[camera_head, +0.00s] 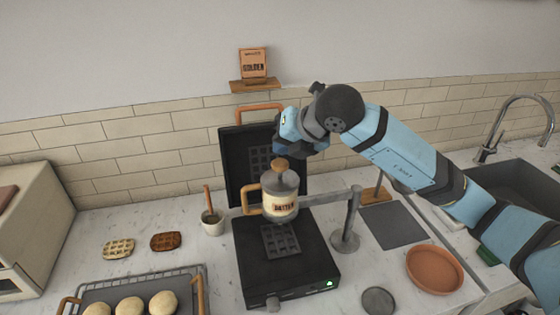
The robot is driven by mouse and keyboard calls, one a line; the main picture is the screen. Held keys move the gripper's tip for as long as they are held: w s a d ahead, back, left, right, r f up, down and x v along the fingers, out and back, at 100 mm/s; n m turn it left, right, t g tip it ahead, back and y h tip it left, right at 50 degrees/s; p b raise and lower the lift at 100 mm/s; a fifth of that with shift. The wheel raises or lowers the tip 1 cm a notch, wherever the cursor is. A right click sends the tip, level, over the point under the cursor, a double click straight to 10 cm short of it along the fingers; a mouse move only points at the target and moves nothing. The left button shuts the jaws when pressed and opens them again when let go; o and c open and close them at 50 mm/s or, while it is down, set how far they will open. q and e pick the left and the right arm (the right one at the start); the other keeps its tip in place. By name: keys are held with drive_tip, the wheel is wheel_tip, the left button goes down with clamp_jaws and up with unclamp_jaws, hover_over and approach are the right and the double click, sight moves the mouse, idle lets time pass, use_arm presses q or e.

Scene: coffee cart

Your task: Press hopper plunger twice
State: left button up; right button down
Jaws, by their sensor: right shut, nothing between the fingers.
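The batter hopper (281,205) is a cream and grey canister with a label and a wooden side handle. It is held by a grey stand arm above the black waffle iron (250,255). Its plunger (280,168) has a wooden knob standing up from the grey lid. My right gripper (282,148) is shut and empty, just above the knob and pointing down. I cannot tell whether it touches the knob. My left gripper is not in view.
The waffle iron's lid (235,170) stands open behind the hopper. A stand post (350,220) rises right of it. A small cup (213,222), two waffles (165,241) and a rack of buns (185,280) are at left. A terracotta dish (434,270) is at right.

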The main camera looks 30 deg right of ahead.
sight(283, 160)
drive_tip(key=shift+f, duration=0.15)
idle(0.6)
drive_tip(key=shift+f+b, duration=0.3)
drive_tip(key=shift+b, duration=0.35)
drive_tip(key=shift+f+b, duration=0.75)
drive_tip(key=shift+b, duration=0.05)
idle(0.6)
drive_tip(key=shift+r, duration=0.1)
drive_tip(key=shift+r+p, duration=0.55)
drive_tip(key=shift+r, duration=0.5)
drive_tip(key=shift+r+p, duration=1.35)
drive_tip(key=shift+r, duration=1.2)
drive_tip(key=shift+n, duration=0.3)
